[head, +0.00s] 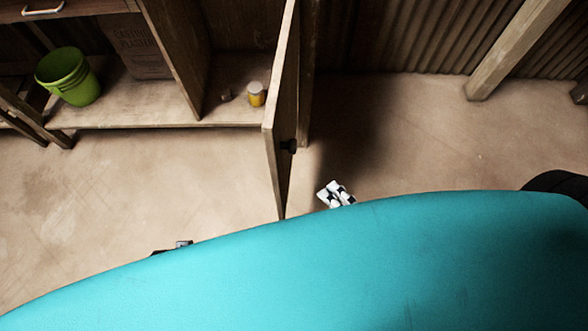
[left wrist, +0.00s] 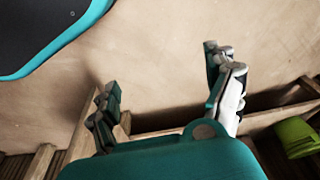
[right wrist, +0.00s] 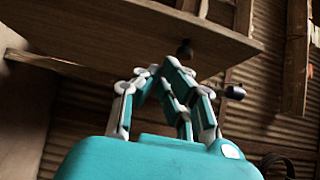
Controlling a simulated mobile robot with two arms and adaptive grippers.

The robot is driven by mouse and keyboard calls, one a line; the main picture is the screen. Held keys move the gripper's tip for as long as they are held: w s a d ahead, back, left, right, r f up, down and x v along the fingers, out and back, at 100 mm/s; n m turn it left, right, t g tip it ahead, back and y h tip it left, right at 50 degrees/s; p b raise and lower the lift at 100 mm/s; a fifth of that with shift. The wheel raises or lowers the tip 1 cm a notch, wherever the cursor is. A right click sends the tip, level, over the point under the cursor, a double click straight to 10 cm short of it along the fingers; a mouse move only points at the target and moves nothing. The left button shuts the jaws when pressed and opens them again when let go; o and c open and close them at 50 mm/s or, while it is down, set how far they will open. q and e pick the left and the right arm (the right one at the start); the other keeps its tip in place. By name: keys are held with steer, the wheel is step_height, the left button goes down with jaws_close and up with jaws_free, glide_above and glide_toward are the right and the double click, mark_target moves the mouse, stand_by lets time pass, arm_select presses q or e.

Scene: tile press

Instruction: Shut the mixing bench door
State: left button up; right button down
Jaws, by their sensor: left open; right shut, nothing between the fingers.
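The mixing bench door (head: 284,110) stands swung open, its panel seen nearly edge-on in the head view. A dark round knob (head: 289,146) sits on its right face. My right gripper (head: 336,194) is shut and empty, to the right of the door and a little below the knob in the picture. In the right wrist view, its closed fingers (right wrist: 165,75) are near the wooden door panel (right wrist: 130,30) and its dark knob (right wrist: 185,48); contact cannot be told. My left gripper (left wrist: 165,90) is open and empty; only dark tips (head: 172,248) show in the head view.
The open bench compartment holds a yellow jar (head: 256,94) with a pale lid. A green bucket (head: 68,76) stands on the lower shelf at left. A wooden post (head: 515,50) and corrugated wall (head: 400,35) are behind. Floor (head: 420,140) right of the door is clear.

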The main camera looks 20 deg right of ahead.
glide_toward(281, 159)
steer(key=w+d, duration=0.2)
steer(key=w, duration=0.1)
steer(key=a, duration=0.1)
steer(key=w+a, duration=0.1)
steer(key=a, duration=0.2)
steer(key=shift+w+r+b, duration=0.25)
steer(key=shift+r+b, duration=0.1)
steer(key=shift+r, duration=0.05)
arm_select(q)
steer(key=r, duration=0.1)
steer(key=w+r, duration=0.1)
steer(key=r, duration=0.1)
steer(key=shift+s+f, duration=0.15)
steer(key=shift+s, duration=0.1)
arm_select(e)
steer(key=shift+a, duration=0.1)
